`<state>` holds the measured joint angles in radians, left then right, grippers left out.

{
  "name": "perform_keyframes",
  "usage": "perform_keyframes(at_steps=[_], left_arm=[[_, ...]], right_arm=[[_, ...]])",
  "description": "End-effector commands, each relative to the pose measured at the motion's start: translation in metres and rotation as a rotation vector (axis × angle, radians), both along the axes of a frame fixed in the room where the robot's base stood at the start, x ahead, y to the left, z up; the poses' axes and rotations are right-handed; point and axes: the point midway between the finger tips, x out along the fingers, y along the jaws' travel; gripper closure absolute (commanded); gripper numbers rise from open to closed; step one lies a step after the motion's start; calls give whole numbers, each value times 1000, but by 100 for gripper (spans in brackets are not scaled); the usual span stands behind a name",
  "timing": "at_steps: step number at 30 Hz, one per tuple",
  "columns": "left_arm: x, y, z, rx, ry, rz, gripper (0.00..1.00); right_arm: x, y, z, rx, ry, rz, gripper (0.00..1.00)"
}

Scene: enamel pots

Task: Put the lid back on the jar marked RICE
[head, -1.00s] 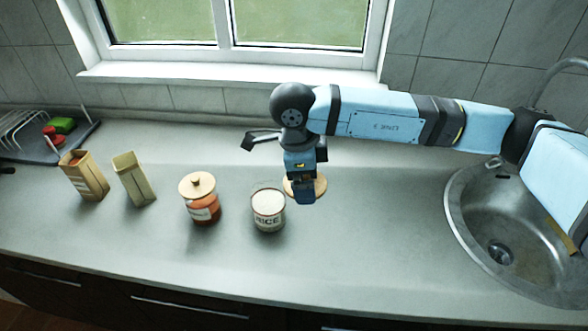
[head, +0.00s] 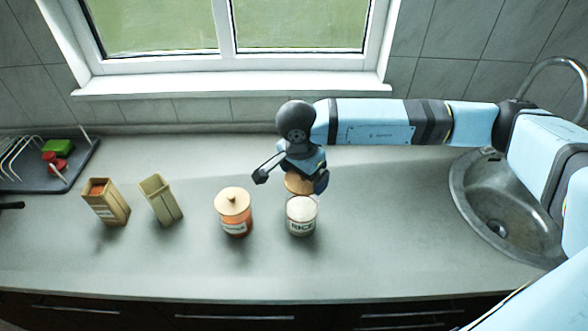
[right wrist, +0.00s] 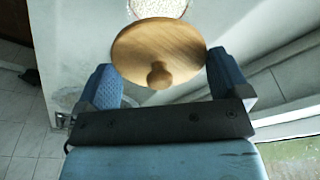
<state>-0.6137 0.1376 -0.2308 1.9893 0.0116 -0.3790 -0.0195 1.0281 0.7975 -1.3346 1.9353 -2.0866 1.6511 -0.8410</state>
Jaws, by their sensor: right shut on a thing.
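The RICE jar (head: 301,222) stands upright and open on the counter, full of white grains. Its opening also shows at the top edge of the right wrist view (right wrist: 158,8). My right gripper (head: 305,184) is shut on the round wooden lid (head: 297,183), just behind the jar's rim in the head view. In the right wrist view the lid (right wrist: 150,45) sits between the two fingers, gripped by its edges, with its knob showing. The lid is apart from the jar's grains there. My left gripper is not in view.
An orange jar with a wooden lid (head: 233,213) stands close to the left. Further left are two open rectangular containers (head: 161,200) (head: 105,203) and a dish rack (head: 30,165). A sink (head: 480,205) lies right. The counter in front is clear.

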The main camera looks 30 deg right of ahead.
Motion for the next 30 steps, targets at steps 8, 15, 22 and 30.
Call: perform_keyframes(at_steps=[8,15,22,30], left_arm=[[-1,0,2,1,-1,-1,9],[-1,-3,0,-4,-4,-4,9],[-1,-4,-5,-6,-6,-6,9],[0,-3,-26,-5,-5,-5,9]], right_arm=[[-1,-6,-2,-1,0,39,33],[-1,-5,-16,0,1,38,33],[-1,-5,-38,0,1,38,33],[0,-5,-62,1,-1,38,33]])
